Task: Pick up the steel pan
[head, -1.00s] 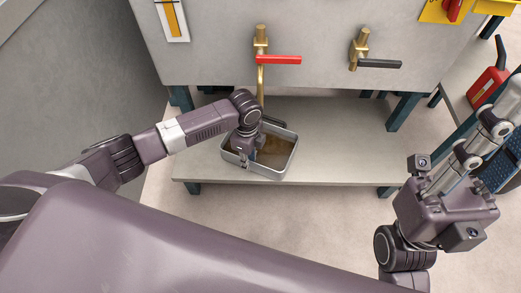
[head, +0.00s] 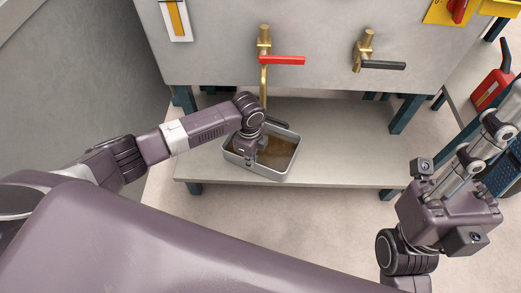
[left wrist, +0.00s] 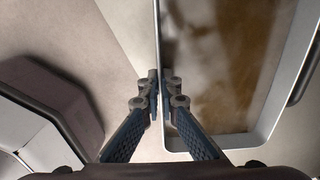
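The steel pan (head: 286,172) is a grey rectangular tray with brownish liquid in it. It sits on the lower shelf under the brass pipe. My left gripper (head: 243,155) reaches down over the pan's left wall in the head view. In the left wrist view the pan's wall (left wrist: 157,35) runs between the two fingertips of my left gripper (left wrist: 159,88), one inside the pan and one outside. The fingers are close together, shut on this wall. The pan appears to rest on the shelf.
The lower shelf (head: 340,145) has free room right of the pan. Above are a red-handled valve (head: 282,60) and a black-handled valve (head: 383,65) on the grey cabinet (head: 220,50). A red can (head: 490,88) stands at the right. Blue legs (head: 408,113) support the bench.

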